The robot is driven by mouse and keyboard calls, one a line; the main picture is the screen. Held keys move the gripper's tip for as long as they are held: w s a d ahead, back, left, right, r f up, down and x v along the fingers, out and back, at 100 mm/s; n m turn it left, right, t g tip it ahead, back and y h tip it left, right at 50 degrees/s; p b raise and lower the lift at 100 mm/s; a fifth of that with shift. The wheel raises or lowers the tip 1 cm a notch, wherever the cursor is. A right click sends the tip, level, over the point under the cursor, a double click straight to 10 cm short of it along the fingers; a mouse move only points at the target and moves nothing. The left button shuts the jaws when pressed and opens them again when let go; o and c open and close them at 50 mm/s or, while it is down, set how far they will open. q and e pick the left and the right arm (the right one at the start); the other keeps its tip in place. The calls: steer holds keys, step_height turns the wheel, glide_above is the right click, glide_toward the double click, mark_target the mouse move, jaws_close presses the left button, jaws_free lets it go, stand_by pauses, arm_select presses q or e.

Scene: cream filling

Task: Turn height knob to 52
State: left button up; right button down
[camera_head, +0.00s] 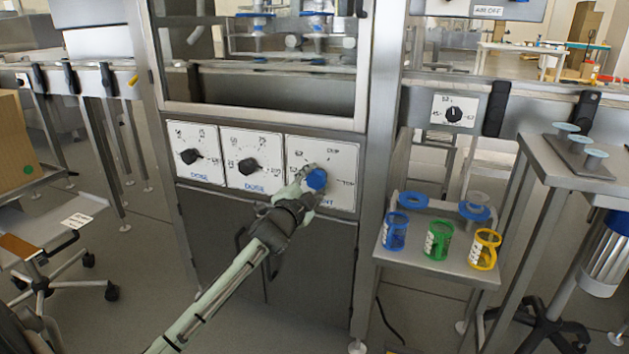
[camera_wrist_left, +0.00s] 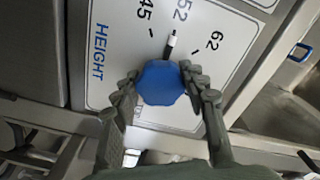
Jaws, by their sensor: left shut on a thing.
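The height knob (camera_head: 316,180) is blue and sits on the rightmost of three white dial panels. It also shows in the left wrist view (camera_wrist_left: 162,83), beside the blue word HEIGHT. Its black and white pointer (camera_wrist_left: 171,42) points toward the mark 52, between 45 and 62. My left gripper (camera_head: 305,184) is shut on the knob, with one finger on each side of it, as the left wrist view (camera_wrist_left: 163,98) shows. The gripper hides part of the panel in the head view. My right gripper is not in view.
Two panels with black knobs (camera_head: 190,156) (camera_head: 249,166) are left of the height panel (camera_head: 340,160). A metal side table (camera_head: 425,268) with blue, green and yellow holders stands to the right. A chair is at the left.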

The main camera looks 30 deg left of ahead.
arm_select(q)
steer(key=o, duration=1.2)
steer(key=shift+c, duration=0.2)
steer(key=v, duration=1.2)
steer(key=shift+f, duration=0.1)
